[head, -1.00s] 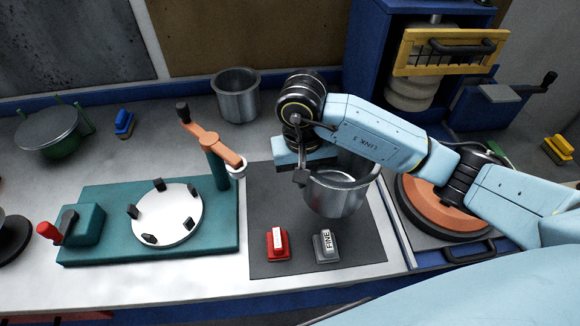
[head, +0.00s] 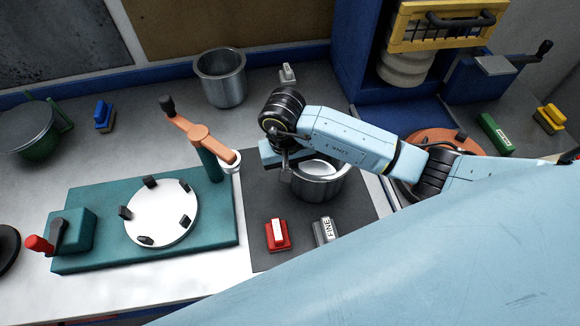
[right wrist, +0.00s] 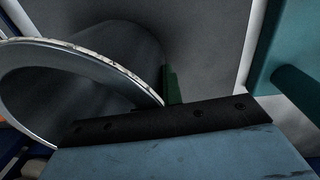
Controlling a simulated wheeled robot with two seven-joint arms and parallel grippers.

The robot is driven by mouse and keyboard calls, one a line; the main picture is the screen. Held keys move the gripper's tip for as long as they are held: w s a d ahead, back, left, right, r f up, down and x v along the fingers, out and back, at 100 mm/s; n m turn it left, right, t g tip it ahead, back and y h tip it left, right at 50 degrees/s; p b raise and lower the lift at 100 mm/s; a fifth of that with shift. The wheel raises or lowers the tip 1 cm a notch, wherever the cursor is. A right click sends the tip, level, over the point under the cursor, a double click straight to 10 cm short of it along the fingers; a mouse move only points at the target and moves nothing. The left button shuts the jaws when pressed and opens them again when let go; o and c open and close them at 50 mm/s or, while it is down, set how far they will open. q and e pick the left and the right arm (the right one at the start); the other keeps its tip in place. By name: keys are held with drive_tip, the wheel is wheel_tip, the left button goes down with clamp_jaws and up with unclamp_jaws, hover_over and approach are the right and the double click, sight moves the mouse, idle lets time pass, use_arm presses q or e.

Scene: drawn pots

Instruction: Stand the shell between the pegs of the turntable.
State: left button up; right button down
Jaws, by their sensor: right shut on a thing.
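A grey metal shell (head: 318,188), an open pot shape, is at my right gripper (head: 286,170), over the dark mat; I cannot tell whether it touches the mat. My right gripper is shut on the shell's wall at its left side. In the right wrist view the shell's rim (right wrist: 120,72) lies against a dark finger pad. The turntable (head: 160,212) is a white disc with several black pegs around its edge, empty, left of the shell. A second metal pot (head: 220,88) stands at the back. My left gripper is not in view.
An orange crank arm (head: 200,137) on a teal post stands between the turntable and the shell. A red block (head: 277,235) and a grey "FINE" block (head: 325,231) sit on the mat (head: 290,258) in front. A blue cabinet (head: 355,50) stands behind right.

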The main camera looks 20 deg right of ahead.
drive_tip(key=shift+w+f, duration=0.1)
drive_tip(key=shift+f, duration=0.1)
drive_tip(key=c, duration=2)
unclamp_jaws()
drive_tip(key=shift+f, duration=0.15)
drive_tip(key=o, duration=0.5)
drive_tip(key=shift+c, duration=0.2)
drive_tip(key=shift+r, duration=0.2)
